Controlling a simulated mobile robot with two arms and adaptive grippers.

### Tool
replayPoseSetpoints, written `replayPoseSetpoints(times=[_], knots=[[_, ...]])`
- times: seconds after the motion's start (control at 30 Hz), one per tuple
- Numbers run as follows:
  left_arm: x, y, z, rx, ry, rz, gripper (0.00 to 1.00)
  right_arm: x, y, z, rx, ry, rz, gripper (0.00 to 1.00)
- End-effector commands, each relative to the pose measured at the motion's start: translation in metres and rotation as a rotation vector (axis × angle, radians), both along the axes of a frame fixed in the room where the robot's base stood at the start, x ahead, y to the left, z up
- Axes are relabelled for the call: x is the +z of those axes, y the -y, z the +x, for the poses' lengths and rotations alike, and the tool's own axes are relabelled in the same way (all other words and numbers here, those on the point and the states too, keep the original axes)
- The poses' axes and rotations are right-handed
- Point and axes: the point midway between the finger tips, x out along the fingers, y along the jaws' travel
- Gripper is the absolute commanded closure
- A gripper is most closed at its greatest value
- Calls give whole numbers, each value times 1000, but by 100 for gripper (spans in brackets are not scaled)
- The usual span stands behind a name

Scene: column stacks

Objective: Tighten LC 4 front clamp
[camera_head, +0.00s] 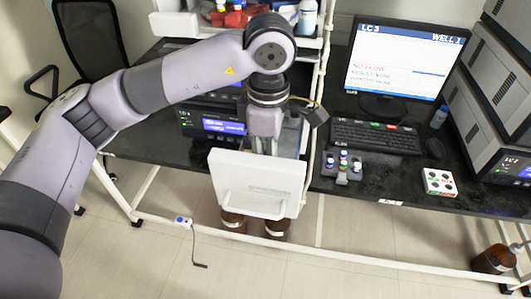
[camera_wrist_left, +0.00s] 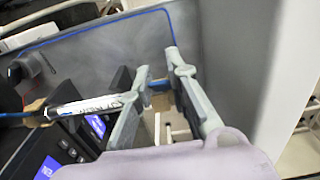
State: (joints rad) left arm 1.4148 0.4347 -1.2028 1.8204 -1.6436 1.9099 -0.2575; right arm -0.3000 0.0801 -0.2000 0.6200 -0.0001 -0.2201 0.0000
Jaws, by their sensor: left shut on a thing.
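My left gripper (camera_head: 264,143) comes down from above behind a white open door with a handle (camera_head: 257,185); the door hides what is below its fingers in the head view. In the left wrist view my gripper's two grey fingers (camera_wrist_left: 160,88) are close together around a small tan piece with blue on it (camera_wrist_left: 160,101), which I take to be the front clamp. A slim column with a white label (camera_wrist_left: 92,105) lies to the left of the fingers, its near end reaching the left finger. A tan fitting (camera_wrist_left: 35,113) with a blue tube is at its other end. My right gripper is not in view.
Dark instrument modules with blue displays (camera_head: 222,126) stand left of the gripper. A monitor (camera_head: 408,57) reads LC-3 and NO FLOW. A keyboard (camera_head: 376,137), small vials (camera_head: 343,165) and a white box (camera_head: 439,182) are on the bench to the right. Brown bottles (camera_head: 277,229) stand below the door.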

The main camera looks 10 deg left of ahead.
Motion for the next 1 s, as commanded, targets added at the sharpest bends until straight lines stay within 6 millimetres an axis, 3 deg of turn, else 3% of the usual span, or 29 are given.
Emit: replayPoseSetpoints(times=[0.27, 0.3, 0.6, 1.0], knots=[[-1, 0, -1, -3, -2, 3, 100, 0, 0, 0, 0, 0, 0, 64], [-1, 0, -1, -3, -2, 3, 83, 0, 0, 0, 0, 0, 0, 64], [-1, 0, 0, -2, -2, 1, 63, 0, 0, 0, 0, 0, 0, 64], [8, 0, 0, -1, 2, 0, 63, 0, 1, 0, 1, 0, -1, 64]])
